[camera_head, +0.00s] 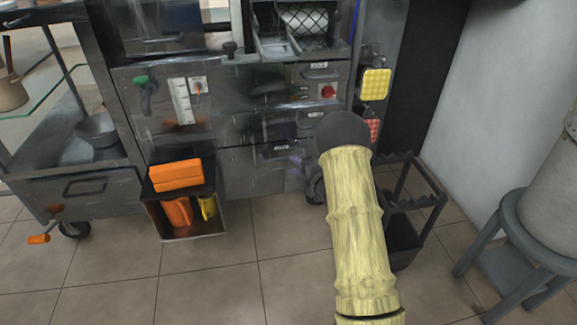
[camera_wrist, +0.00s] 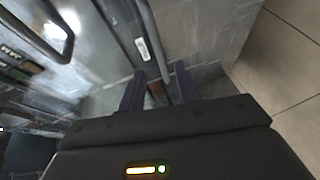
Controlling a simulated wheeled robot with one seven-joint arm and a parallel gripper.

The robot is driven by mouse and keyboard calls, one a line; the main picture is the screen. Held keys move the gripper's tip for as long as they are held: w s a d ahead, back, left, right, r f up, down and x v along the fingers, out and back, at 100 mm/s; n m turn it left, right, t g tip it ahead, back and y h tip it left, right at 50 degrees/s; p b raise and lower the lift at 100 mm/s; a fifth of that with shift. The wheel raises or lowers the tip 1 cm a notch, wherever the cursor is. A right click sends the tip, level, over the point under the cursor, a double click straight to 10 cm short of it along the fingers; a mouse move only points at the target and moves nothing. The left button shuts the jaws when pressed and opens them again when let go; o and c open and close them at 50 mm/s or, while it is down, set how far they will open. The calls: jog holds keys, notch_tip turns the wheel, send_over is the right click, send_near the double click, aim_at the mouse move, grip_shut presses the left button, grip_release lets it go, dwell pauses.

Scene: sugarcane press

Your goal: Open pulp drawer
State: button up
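The press cabinet's front has several metal drawers. A low drawer front (camera_head: 250,172) with a small white label sits flush in the head view; I cannot read its label, so I cannot tell for sure which drawer is the pulp drawer. In the wrist view a grey bar handle (camera_wrist: 148,38) runs down beside a small white label on a metal front. My gripper (camera_wrist: 160,88) has two dark fingers apart, with the lower end of this handle between or just beyond them; contact cannot be told.
An open bin holding orange and yellow items (camera_head: 190,215) stands left of the low drawer. A dark rack (camera_head: 405,245) stands right of my arm, and a grey stool (camera_head: 515,240) farther right. The tiled floor before the drawers is clear.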

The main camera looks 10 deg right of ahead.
jog(key=b+x, duration=0.1)
jog(key=x, duration=0.4)
jog(key=shift+b, duration=0.3)
jog(key=shift+c, duration=0.2)
grip_shut()
